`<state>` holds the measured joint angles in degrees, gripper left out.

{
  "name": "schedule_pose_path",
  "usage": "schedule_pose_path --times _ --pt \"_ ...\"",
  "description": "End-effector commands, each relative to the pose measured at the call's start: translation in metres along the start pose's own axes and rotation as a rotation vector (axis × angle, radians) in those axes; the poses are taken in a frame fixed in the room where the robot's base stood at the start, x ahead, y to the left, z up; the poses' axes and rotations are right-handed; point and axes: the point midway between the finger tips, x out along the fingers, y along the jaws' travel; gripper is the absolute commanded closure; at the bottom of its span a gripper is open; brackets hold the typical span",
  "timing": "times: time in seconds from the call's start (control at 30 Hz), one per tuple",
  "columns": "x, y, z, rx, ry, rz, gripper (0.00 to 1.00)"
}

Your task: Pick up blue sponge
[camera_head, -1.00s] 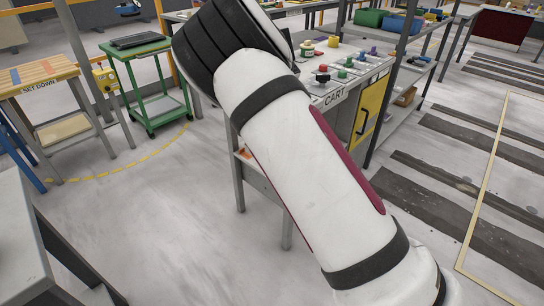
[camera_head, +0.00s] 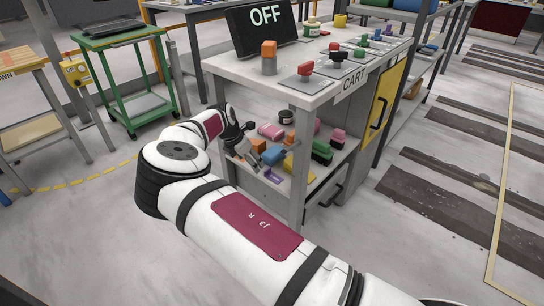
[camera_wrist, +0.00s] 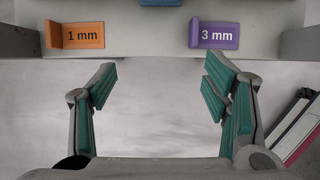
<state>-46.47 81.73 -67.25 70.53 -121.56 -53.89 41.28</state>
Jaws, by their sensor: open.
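A blue block-like item (camera_head: 272,155), which looks like the blue sponge, lies among other items on the cart's lower shelf in the head view. In the wrist view only the lower edge of a blue thing (camera_wrist: 160,2) shows at the top, between the two labels. My gripper (camera_wrist: 157,88) is open and empty, its green-padded fingers wide apart over the floor in front of the shelf edge. In the head view my gripper (camera_head: 246,152) is at the left front of the shelf, just left of the blue item.
An orange "1 mm" label (camera_wrist: 84,35) and a purple "3 mm" label (camera_wrist: 215,35) sit on the shelf's front edge. The cart's grey top (camera_head: 240,70) overhangs the shelf. Orange, pink, green and yellow items crowd around the blue one. A cart leg (camera_head: 299,165) stands to the right.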

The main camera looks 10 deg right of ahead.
Motion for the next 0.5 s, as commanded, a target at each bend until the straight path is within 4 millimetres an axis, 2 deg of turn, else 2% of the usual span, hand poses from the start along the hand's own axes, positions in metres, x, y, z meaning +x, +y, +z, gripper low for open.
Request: schedule_pose_path --times 0.3,0.5 --pt "0.025 -0.001 0.057 0.004 -0.001 0.0 0.31" --pt "0.037 -0.001 0.087 0.003 0.0 0.001 0.31"
